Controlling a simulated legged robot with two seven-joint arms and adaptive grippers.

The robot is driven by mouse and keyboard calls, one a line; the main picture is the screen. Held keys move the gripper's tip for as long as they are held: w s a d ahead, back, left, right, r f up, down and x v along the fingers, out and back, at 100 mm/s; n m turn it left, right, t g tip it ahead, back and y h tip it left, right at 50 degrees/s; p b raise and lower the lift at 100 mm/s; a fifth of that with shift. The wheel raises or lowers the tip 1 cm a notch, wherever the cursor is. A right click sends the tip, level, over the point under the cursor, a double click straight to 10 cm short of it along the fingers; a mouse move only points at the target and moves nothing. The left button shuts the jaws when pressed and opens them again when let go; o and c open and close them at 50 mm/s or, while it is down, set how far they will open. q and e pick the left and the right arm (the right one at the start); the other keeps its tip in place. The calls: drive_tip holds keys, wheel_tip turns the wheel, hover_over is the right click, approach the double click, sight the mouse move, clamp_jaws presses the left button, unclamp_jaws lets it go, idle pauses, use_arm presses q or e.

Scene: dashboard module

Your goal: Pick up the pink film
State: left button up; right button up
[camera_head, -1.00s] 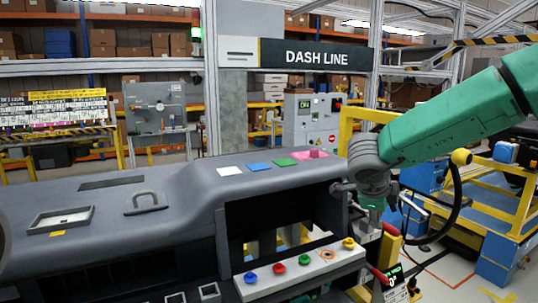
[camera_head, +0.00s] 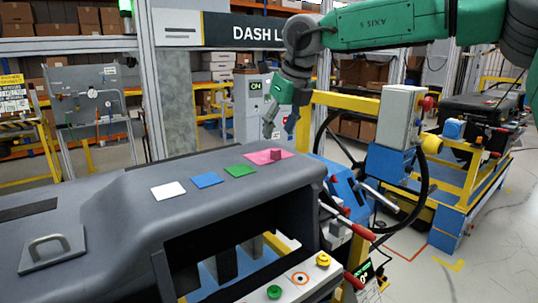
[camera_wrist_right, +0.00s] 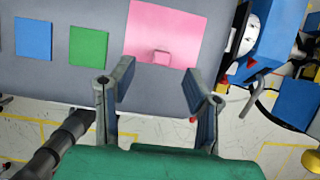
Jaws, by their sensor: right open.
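The pink film (camera_head: 263,158) lies flat on top of the grey dashboard module (camera_head: 110,206), near its right end. A small raised pink tab (camera_head: 276,154) stands on it. In the right wrist view the pink film (camera_wrist_right: 165,32) and its tab (camera_wrist_right: 161,57) lie beyond the open fingers, with the tab between their lines. My right gripper (camera_head: 279,130) hangs above and behind the film, fingers pointing down, apart from it. In the wrist view the right gripper (camera_wrist_right: 158,94) is open and empty. My left gripper is not in view.
Green (camera_head: 240,170), blue (camera_head: 207,180) and white (camera_head: 168,190) films lie in a row left of the pink one. A grey handle (camera_head: 48,245) stands at the left. A control box (camera_head: 404,115) and red-handled levers (camera_head: 352,226) stand right of the module.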

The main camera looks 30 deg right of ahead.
sight(274, 149)
drive_tip(key=x, duration=0.2)
drive_tip(key=shift+w+d+f, duration=0.15)
drive_tip(key=shift+d+f, duration=0.1)
drive_tip(key=x, duration=0.3)
drive_tip(key=shift+f+p, duration=0.2)
drive_tip(key=shift+p, duration=0.2)
drive_tip(key=shift+w+f, duration=0.25)
drive_tip(key=shift+f, duration=0.2)
drive_tip(key=shift+s+r, duration=0.1)
drive_tip(key=c, duration=0.8)
